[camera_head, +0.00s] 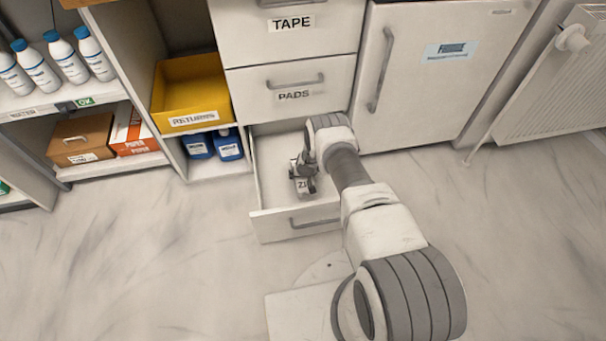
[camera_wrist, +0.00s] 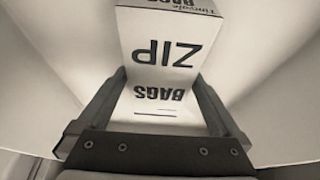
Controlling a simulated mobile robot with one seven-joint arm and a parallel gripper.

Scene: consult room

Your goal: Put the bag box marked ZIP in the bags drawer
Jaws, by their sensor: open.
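The white bag box (camera_wrist: 168,55) with black ZIP and BAGS print is upside down in the wrist view, close in front of my gripper (camera_wrist: 158,85). The jaws are open, with one finger on each side of the box's lower part; I cannot tell whether they touch it. In the head view the box (camera_head: 304,187) is small, partly hidden by my gripper (camera_head: 303,173), and sits inside the open bottom drawer (camera_head: 266,222). My gripper reaches down into that drawer. The drawer front's label is not visible.
Above are closed drawers marked PADS (camera_head: 292,95) and TAPE (camera_head: 291,24). A small fridge (camera_head: 430,85) stands right, with a radiator (camera_head: 560,85) beyond. Shelves left hold a yellow RETURNS bin (camera_head: 190,95), bottles (camera_head: 62,60) and boxes. Floor left is clear.

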